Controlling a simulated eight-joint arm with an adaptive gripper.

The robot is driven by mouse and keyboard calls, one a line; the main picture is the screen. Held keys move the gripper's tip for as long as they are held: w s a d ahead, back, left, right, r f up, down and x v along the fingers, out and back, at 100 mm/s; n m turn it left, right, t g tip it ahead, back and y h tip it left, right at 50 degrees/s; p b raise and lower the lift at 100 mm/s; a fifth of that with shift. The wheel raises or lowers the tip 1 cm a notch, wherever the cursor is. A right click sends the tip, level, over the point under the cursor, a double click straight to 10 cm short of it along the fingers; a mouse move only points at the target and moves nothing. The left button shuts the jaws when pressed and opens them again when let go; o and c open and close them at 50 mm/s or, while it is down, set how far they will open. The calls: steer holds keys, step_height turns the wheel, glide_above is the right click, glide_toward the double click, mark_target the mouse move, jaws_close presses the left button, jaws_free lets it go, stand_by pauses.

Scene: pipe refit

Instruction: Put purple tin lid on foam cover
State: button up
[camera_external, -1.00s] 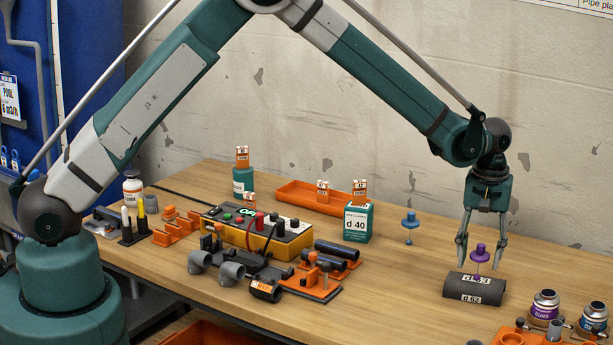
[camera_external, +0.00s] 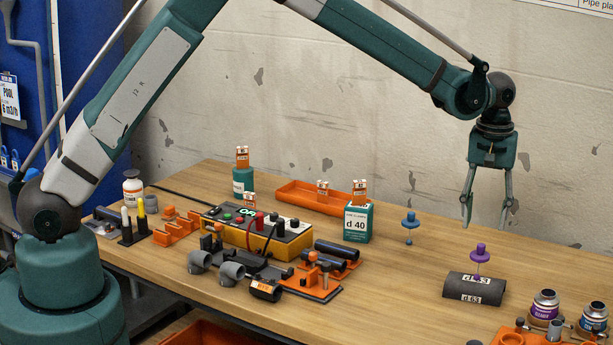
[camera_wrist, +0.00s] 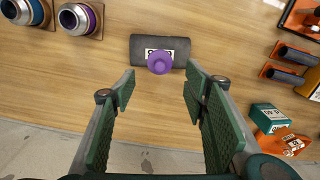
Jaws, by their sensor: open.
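The purple tin lid (camera_external: 480,256) has a knob on top and a thin stem below with a small purple ball at its end. It stands upright on the dark grey foam cover (camera_external: 461,289), a half-pipe shape labelled d 63 on the table. In the wrist view the lid (camera_wrist: 160,62) appears over the middle of the cover (camera_wrist: 178,45). My gripper (camera_external: 488,224) is open and empty, above the lid and apart from it. Its fingers point down. In the wrist view my fingers (camera_wrist: 158,84) are wide apart.
A blue lid (camera_external: 410,220) on a stem stands to the left. Two tins (camera_external: 545,306) sit at the front right. The d 40 box (camera_external: 358,222), an orange tray (camera_external: 305,196) and a yellow-black control unit (camera_external: 256,232) stand further left. Bare table surrounds the foam cover.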

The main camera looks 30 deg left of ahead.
steer(key=shift+r, duration=0.95)
